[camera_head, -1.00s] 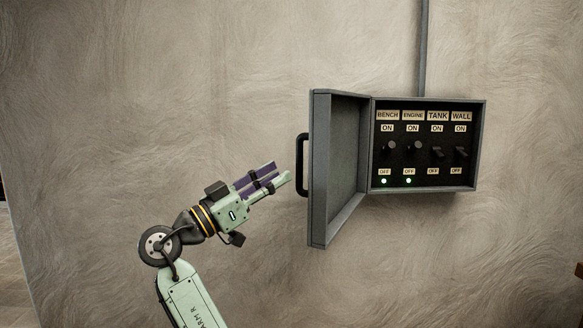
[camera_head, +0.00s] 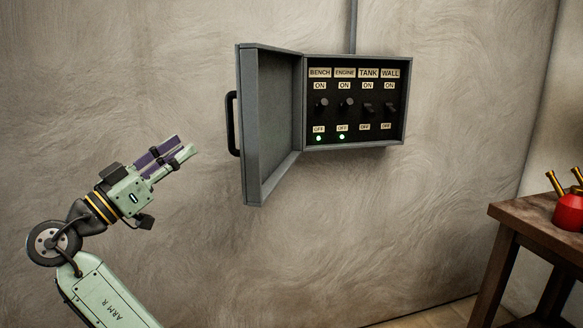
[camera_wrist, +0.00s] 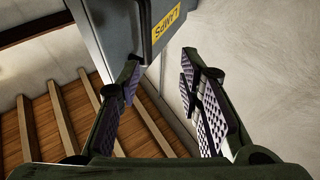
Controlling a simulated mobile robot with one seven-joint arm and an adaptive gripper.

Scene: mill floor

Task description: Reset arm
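My gripper (camera_head: 183,148) is at the left of the head view, with its fingers pointing up and right. It is apart from the open cabinet door and its black handle (camera_head: 232,123). In the wrist view my gripper (camera_wrist: 160,75) has its fingers spread, with nothing between them. The grey switch box (camera_head: 398,100) hangs on the wall with its door (camera_head: 270,125) swung open to the left. Inside are switches labelled BENCH, ENGINE, TANK and WALL. Green lights glow under BENCH and ENGINE; none shows under TANK or WALL.
A wooden table (camera_head: 515,215) stands at the right, bearing a red object (camera_head: 570,212) with brass-coloured parts. The wall below the box is clear.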

